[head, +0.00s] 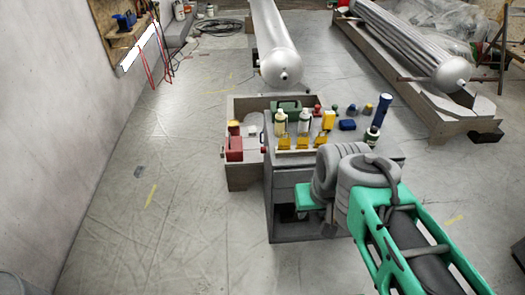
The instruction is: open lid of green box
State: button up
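A dark green box (289,104) stands at the back of the cluttered workbench, behind the bottles. Its lid looks closed, but it is small and partly covered by items in front, so its seam and latch are not clear. My teal and grey arm reaches in from the lower right, with its grey joints over the bench's front right side. A teal part of my arm shows just left of those joints, in front of the bench. My gripper's fingers do not show.
A large silver tank (277,50) lies behind. A ribbed cylinder (410,45) rests on a wooden stand at right.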

aim_at(288, 106)
jog(key=u, duration=0.45)
jog(key=i, duration=0.55)
jog(key=u, duration=1)
jog(key=i, duration=1.85)
jog(key=z, duration=0.85)
jog(key=i, duration=0.4)
jog(key=z, duration=0.3)
